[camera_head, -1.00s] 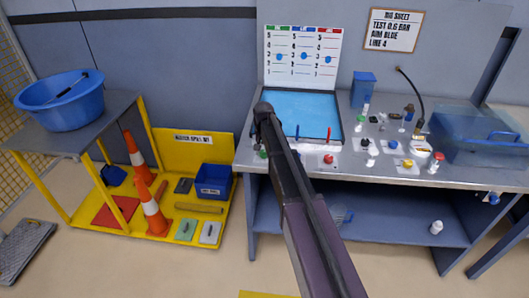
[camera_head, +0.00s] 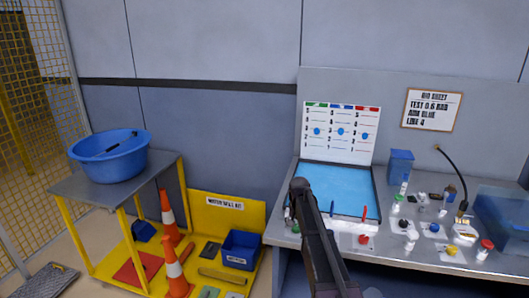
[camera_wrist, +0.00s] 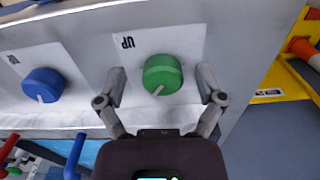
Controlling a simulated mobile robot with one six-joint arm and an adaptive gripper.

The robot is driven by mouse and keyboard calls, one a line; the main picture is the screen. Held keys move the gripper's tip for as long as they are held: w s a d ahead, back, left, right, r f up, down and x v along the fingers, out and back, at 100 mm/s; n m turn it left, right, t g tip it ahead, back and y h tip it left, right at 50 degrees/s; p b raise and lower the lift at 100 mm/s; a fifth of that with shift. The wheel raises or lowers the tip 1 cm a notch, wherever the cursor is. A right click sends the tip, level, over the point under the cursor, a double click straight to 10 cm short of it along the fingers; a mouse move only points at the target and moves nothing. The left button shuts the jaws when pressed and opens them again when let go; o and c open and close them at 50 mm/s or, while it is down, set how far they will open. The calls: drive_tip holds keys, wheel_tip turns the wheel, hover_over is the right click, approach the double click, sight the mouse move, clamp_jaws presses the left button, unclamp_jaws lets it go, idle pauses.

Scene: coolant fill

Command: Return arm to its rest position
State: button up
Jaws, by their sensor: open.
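My arm (camera_head: 318,245) reaches out over the left front of the bench, beside the blue screen. My gripper (camera_wrist: 161,75) is open in the wrist view, one finger on each side of a green knob (camera_wrist: 163,74) on a pale panel. The fingers stand apart from the knob, and I cannot tell how far in front of it they are. A blue knob (camera_wrist: 43,85) sits to the left on the same panel.
The workbench (camera_head: 410,255) holds the blue screen (camera_head: 335,190), a blue container (camera_head: 400,167), a bent black hose (camera_head: 453,175) and several coloured knobs. A yellow-framed cart (camera_head: 125,215) with a blue basin (camera_head: 109,157) and orange cones (camera_head: 175,270) stands left. The upper wall is clear.

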drive_tip(key=s+n, duration=0.4)
drive_tip(key=s, duration=2.4)
drive_tip(key=shift+s+d+r, duration=0.15)
drive_tip(key=shift+s+d, duration=0.05)
drive_tip(key=shift+c, duration=0.2)
